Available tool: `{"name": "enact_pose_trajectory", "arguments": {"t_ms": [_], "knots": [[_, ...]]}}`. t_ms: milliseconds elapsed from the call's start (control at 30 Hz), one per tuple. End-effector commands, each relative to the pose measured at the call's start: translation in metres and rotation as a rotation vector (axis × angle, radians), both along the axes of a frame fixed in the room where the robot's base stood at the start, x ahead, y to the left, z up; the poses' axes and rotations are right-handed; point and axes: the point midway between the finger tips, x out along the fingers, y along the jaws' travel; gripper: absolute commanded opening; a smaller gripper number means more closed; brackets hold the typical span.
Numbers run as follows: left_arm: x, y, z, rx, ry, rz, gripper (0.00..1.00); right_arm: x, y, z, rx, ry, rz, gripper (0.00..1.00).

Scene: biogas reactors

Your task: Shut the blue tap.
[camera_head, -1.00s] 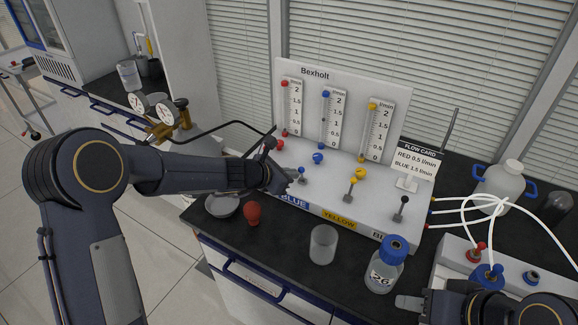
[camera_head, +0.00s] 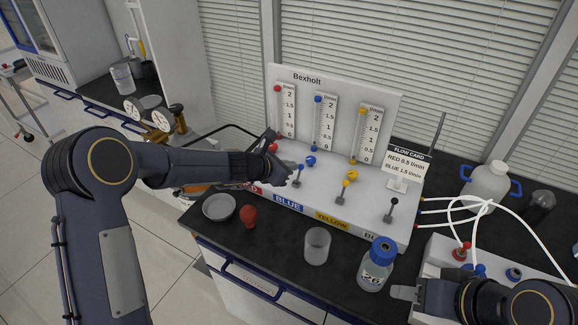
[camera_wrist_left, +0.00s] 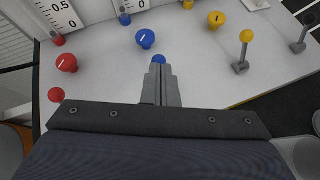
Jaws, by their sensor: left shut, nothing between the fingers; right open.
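The blue tap is a small lever with a blue ball on top (camera_head: 299,168), standing on the white sloped panel above the BLUE label (camera_head: 288,203). My left gripper (camera_head: 285,174) is shut and empty, just left of the lever in the head view. In the left wrist view, the shut fingertips (camera_wrist_left: 160,72) lie right at the blue ball (camera_wrist_left: 158,59) and hide the lever's stem. I cannot tell whether they touch. A round blue knob (camera_head: 311,161) sits behind the tap. My right gripper (camera_head: 402,293) is open at the lower right, partly out of view, away from the panel.
A yellow lever (camera_head: 343,188) and black lever (camera_head: 390,210) stand right of the blue one. A beaker (camera_head: 316,246), blue-capped bottle (camera_head: 377,265) and red bulb (camera_head: 249,215) stand in front on the black bench.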

Motion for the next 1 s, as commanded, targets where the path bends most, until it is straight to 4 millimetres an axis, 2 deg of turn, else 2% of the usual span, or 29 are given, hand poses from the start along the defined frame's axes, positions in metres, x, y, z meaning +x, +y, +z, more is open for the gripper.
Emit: {"name": "enact_pose_trajectory", "arguments": {"t_ms": [133, 567, 1000], "knots": [[0.000, 0.000, 0.010, 0.000, 0.000, 0.000, 0.00, 0.000, 0.000, 0.009, 0.000, 0.000, 0.000, 0.41], [0.000, 0.001, 0.014, 0.000, 0.000, 0.001, 0.00, 0.000, 0.000, 0.013, 0.000, 0.000, 0.000, 0.41], [-0.007, 0.022, 0.086, 0.000, 0.000, -0.002, 0.00, 0.000, 0.000, 0.080, 0.000, -0.001, 0.000, 0.41]]}}
